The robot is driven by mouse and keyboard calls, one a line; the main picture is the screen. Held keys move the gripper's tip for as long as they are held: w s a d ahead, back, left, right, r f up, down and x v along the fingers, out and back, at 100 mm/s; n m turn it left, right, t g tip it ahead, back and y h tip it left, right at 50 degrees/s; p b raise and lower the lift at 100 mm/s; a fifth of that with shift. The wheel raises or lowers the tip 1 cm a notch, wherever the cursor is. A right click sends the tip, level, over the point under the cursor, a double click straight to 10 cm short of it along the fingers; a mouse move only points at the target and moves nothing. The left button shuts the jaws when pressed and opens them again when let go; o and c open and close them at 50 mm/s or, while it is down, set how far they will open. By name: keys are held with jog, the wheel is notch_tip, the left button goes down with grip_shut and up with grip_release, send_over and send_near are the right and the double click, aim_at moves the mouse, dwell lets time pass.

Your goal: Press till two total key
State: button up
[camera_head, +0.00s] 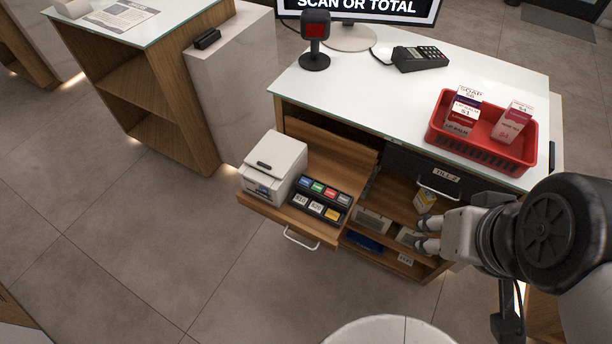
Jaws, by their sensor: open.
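A black key panel (322,201) sits on a pulled-out wooden drawer shelf (270,214) of the counter. Its back row has blue, green, red and bluish keys; its front row has two pale keys and a yellow key (331,214). The key lettering is too small to read, so I cannot tell which is the total key. The label "TILL 2" (446,172) is on the dark drawer front to the right. My gripper (421,234) is open, with no object visible between its fingers, right of the panel and apart from it, in front of the lower shelves.
A white printer (273,167) stands just left of the panel. On the white countertop (345,90) are a scanner (315,40), a card terminal (420,58) and a red basket (483,153) with boxes. The monitor (357,8) reads "SCAN OR TOTAL". Floor before the drawer is clear.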

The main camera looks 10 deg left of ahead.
grip_shut()
dwell(0.3)
dwell(1.2)
